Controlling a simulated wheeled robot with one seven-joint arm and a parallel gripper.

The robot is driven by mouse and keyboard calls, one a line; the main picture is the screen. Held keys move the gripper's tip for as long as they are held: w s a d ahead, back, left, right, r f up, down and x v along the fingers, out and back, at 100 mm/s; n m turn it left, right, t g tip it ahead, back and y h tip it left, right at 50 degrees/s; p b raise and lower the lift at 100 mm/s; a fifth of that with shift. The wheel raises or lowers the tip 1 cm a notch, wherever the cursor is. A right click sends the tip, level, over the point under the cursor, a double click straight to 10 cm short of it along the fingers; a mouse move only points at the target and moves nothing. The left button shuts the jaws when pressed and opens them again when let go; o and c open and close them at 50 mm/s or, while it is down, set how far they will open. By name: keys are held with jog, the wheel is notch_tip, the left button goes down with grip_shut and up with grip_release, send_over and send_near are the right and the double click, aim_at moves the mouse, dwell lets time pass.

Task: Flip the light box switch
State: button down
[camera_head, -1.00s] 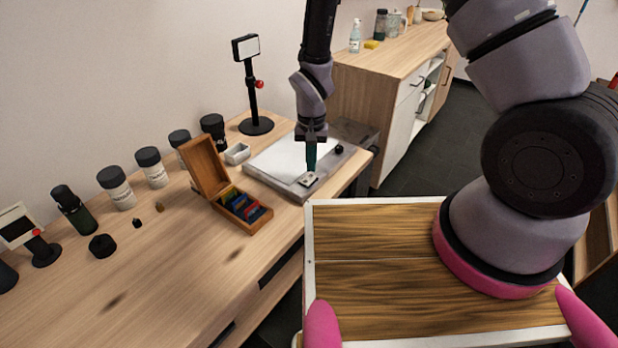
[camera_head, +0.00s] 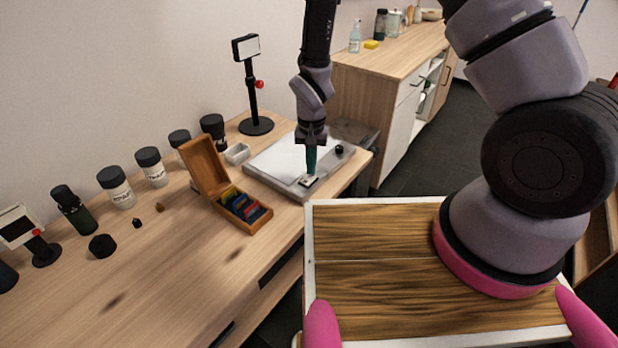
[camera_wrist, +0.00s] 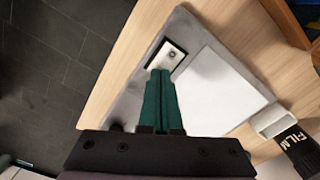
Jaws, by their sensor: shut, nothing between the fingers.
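The light box (camera_head: 268,160) is a flat grey box with a white panel, lying at the right end of the wooden table. Its switch (camera_head: 309,181) is a small pale plate with a dark border near the front corner. It also shows in the wrist view (camera_wrist: 166,57), with a small round dot on it. A black knob (camera_head: 339,149) sits on the box's right side. My gripper (camera_head: 311,170) points down with its green fingers shut and empty. The fingertips (camera_wrist: 160,72) are at the edge of the switch plate; I cannot tell whether they touch it.
An open wooden box of coloured slides (camera_head: 243,208) stands left of the light box, near a small white tray (camera_head: 237,153). A black stand (camera_head: 256,125) rises behind. Several bottles line the wall. A wooden cabinet (camera_head: 400,60) stands behind on the right.

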jog(key=shift+f, duration=0.45)
jog(key=shift+r, duration=3.55)
